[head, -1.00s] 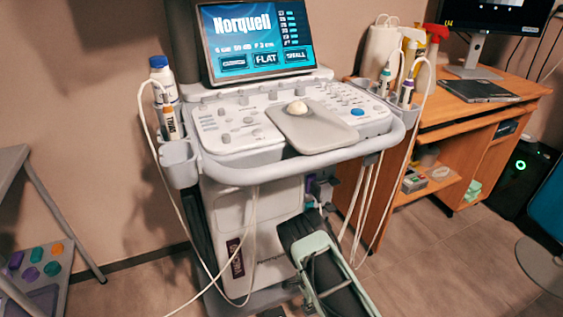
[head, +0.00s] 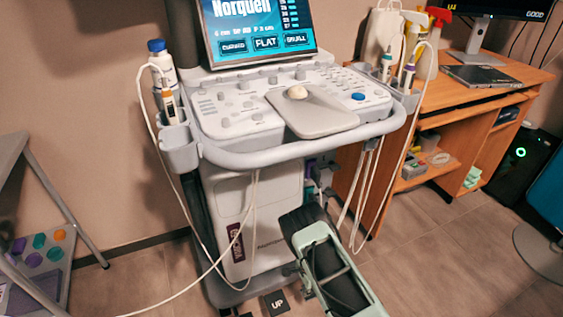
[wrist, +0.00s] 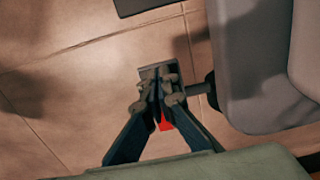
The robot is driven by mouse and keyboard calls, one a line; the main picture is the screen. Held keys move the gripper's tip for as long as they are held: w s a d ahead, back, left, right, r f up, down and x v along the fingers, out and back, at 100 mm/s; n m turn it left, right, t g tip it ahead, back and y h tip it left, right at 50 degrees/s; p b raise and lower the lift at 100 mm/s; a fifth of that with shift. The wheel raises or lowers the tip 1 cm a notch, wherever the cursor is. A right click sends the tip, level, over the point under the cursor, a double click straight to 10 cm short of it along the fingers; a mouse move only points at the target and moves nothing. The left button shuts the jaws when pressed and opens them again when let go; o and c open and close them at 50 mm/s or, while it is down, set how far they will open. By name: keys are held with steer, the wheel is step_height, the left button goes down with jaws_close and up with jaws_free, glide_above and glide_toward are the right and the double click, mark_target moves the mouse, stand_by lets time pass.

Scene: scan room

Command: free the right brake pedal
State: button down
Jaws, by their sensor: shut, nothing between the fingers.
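The right brake pedal seems to be the small dark grey plate (wrist: 146,71) with a red patch (wrist: 165,124), low over the floor in the wrist view. A dark stub beside it reaches right to the cart's grey base. My gripper (wrist: 158,76) is shut and empty, its fingertips together over the plate and hiding much of it. I cannot tell whether they touch it. In the head view my arm comes down at the front right of the ultrasound cart (head: 222,205); the pedal is not clear there.
A black plate marked UP (head: 277,302) lies at the cart's foot. White cables hang beside the cart. A wooden desk (head: 400,130) stands to the right and a grey frame with coloured shapes (head: 40,262) to the left. Tiled floor is open at the right front.

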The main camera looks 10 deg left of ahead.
steer(key=shift+f, duration=0.2)
steer(key=shift+r+p, duration=2)
steer(key=shift+r, duration=1.55)
